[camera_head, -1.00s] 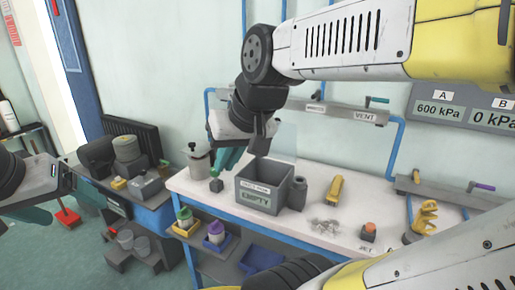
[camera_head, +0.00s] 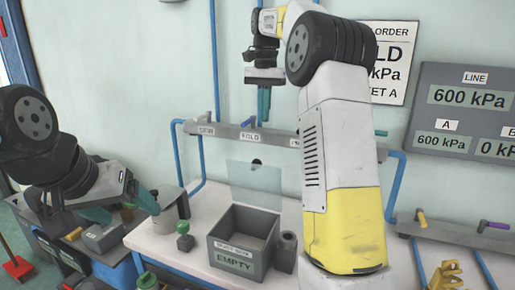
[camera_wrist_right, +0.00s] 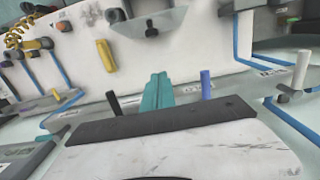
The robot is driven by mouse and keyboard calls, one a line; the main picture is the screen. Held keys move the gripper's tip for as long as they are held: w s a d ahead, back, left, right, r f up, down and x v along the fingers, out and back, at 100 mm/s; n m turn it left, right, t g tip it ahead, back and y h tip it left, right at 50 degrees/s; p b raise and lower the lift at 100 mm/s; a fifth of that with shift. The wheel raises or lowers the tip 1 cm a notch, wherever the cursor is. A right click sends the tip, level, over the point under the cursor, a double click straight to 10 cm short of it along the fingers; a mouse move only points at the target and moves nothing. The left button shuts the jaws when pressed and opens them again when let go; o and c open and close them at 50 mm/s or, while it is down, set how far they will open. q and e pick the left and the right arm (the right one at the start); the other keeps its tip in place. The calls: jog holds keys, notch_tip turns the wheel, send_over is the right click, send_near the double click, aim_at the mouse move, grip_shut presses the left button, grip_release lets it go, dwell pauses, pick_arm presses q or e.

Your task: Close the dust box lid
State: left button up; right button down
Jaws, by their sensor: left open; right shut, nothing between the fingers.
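The grey dust box (camera_head: 232,262), marked EMPTY, stands on the white bench with its top uncovered. Its clear lid (camera_head: 254,183) stands upright behind the opening. My right gripper (camera_head: 264,104) is high above the lid, near the wall, with its teal fingers together and empty. Its fingers also show in the right wrist view (camera_wrist_right: 158,90). I see neither gripper touching the lid.
A pipe rail (camera_head: 228,131) with labelled valves runs along the wall behind the box. A small green-topped item (camera_head: 184,237) stands left of the box, and a grey cup (camera_head: 287,252) sits at its right. My right forearm hides bench space on the right.

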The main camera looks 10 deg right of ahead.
jog(key=s+a+f, duration=0.2)
jog(key=s+f, duration=0.2)
jog(key=f, duration=0.6)
jog(key=shift+a+f, duration=0.25)
jog(key=shift+a, duration=0.05)
jog(key=shift+w, duration=0.1)
